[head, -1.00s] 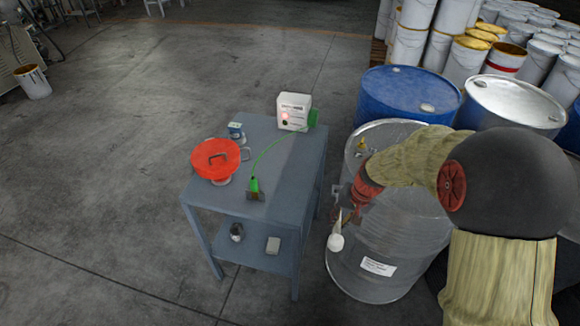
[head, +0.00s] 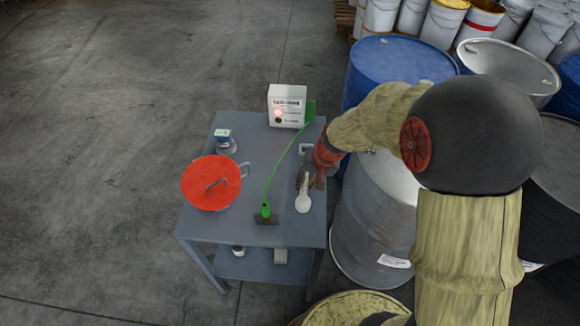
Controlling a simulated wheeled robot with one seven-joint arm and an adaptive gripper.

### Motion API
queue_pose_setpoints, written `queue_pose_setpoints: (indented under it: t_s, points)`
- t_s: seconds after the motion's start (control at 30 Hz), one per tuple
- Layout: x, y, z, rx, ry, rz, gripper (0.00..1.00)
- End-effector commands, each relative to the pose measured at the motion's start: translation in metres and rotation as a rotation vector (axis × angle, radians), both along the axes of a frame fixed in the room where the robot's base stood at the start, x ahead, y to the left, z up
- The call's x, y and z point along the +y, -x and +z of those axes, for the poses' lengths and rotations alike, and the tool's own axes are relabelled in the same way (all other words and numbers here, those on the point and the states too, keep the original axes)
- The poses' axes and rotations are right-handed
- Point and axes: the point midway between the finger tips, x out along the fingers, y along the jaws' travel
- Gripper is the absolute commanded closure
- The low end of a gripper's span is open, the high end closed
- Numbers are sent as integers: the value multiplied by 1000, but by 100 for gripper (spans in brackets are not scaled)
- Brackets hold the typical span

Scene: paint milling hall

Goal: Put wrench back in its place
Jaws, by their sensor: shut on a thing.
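My gripper (head: 310,182) is over the right side of the grey-blue table (head: 232,136). It is shut on a pale, long thing with a rounded lower end (head: 303,202), which I take to be the wrench. The wrench hangs steeply down toward the viewer over the tabletop; I cannot tell whether it touches the surface. The fingers and my arm hide its upper part. No marked place for the wrench can be made out.
On the table are a red lidded container (head: 203,190), a small jar (head: 223,142), a white box with a red light (head: 287,106) and a green cable (head: 283,165) ending in a dark clamp (head: 266,217). A steel drum (head: 362,240) and blue drum (head: 395,62) stand right. Floor left is clear.

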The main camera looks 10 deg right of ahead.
Motion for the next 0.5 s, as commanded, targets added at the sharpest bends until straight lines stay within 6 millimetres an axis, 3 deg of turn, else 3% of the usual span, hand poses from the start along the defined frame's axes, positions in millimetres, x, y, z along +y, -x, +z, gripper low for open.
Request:
queue_pose_setpoints:
  t_s: [0.27,0.5]
  points:
    - [0,0,-10,-1,1,1,100]
    - [0,0,-32,-1,1,2,100]
